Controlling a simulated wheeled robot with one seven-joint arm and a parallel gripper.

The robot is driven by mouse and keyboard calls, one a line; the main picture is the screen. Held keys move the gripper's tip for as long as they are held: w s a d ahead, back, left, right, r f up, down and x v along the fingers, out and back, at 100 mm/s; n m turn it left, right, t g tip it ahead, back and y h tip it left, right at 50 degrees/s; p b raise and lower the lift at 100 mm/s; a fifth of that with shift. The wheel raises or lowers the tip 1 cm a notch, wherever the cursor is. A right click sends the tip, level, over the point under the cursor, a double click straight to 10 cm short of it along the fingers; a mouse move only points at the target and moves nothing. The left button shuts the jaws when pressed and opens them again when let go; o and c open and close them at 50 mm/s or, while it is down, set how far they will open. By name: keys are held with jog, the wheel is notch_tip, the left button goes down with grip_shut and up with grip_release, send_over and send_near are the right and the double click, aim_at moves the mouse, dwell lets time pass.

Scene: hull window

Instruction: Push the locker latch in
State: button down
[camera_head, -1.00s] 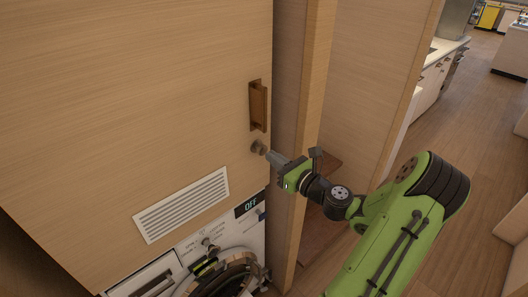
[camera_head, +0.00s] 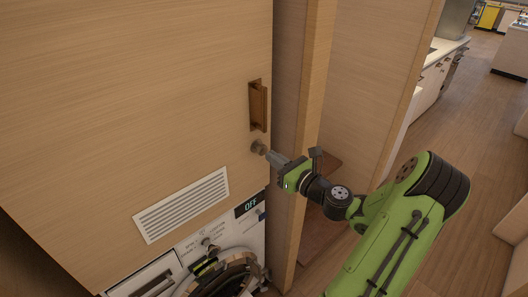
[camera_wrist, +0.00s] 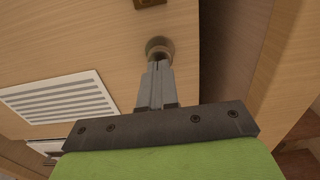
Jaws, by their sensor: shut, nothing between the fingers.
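The locker latch is a small round metallic knob (camera_head: 257,146) on the wooden locker door (camera_head: 140,100), just below a brown handle (camera_head: 258,106). My gripper (camera_head: 269,155) is shut, with its fingertips at the latch from the lower right. In the wrist view the latch (camera_wrist: 160,47) shows straight ahead of the closed fingertips (camera_wrist: 158,65), which cover its lower edge. The fingers appear to touch it or lie very close; I cannot tell which. How far the latch stands out is hard to judge.
A white vent grille (camera_head: 182,205) sits on the door's lower part. Below is a white washing machine (camera_head: 225,240) with an "OFF" display and round door. A wooden post (camera_head: 312,110) stands right of the door. Open floor (camera_head: 480,120) lies at the far right.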

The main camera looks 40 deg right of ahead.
aim_at(264, 151)
jog(key=shift+w, duration=0.1)
jog(key=shift+w+p, duration=0.9)
jog(key=shift+w, duration=0.55)
jog(key=shift+s+p, duration=0.35)
jog(key=shift+s, duration=1.2)
jog(key=shift+s, duration=0.75)
